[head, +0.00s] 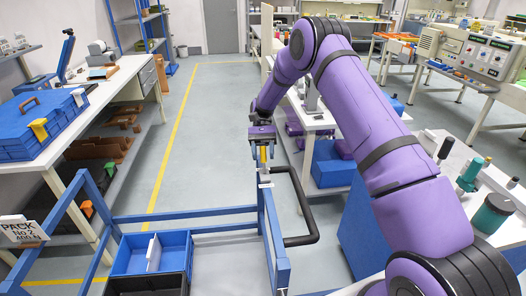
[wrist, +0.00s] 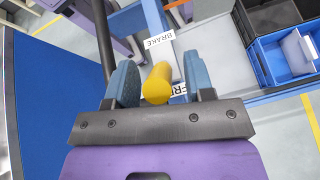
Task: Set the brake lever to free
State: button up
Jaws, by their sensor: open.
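The brake lever (wrist: 158,84) has a yellow handle. In the wrist view it stands between the two blue fingers of my gripper (wrist: 160,72), with a visible gap on its right side; contact on the left cannot be told. My gripper is open around it. A white BRAKE label (wrist: 158,42) lies beyond the handle, and a FREE label (wrist: 178,89) is partly hidden behind the handle and right finger. In the head view my gripper (head: 262,148) points down over the lever's yellow handle (head: 263,155), at the top of the cart's post.
The blue cart frame (head: 273,240) has a black push handle (head: 313,205) close to my gripper. A blue bin (head: 128,258) and a black bin (head: 150,284) sit in the cart. A workbench (head: 125,78) stands left; the aisle floor (head: 205,125) is clear.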

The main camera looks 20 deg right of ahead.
jog(key=v, duration=1)
jog(key=shift+w+r, duration=0.15)
jog(key=shift+w, duration=0.2)
jog(key=shift+d, duration=0.1)
dwell(1.0)
